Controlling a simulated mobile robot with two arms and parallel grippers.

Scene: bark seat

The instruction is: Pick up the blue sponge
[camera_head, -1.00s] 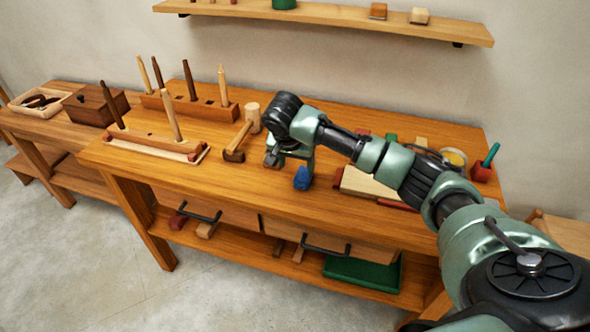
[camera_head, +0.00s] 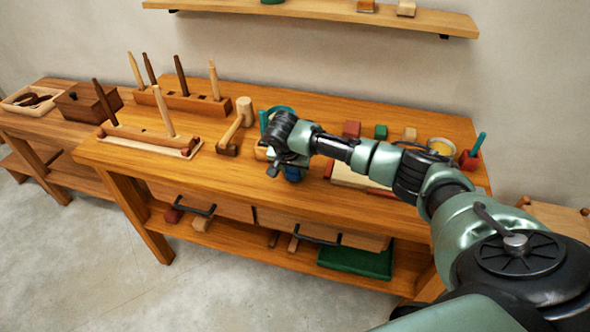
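The blue sponge (camera_head: 293,174) sits on the wooden workbench (camera_head: 225,181), mostly hidden behind and under my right gripper. Only a small dark-blue part of it shows. My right gripper (camera_head: 285,171) points down over the sponge, close to the bench top. Its fingers are small and partly hidden by the wrist, so I cannot tell whether they are open or touching the sponge. My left gripper is not in the head view.
A wooden mallet (camera_head: 238,122) lies left of my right gripper. A pale board (camera_head: 355,177) and red and green blocks (camera_head: 381,131) are to its right. A peg rack (camera_head: 180,102) stands at the back left. The bench's front strip is clear.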

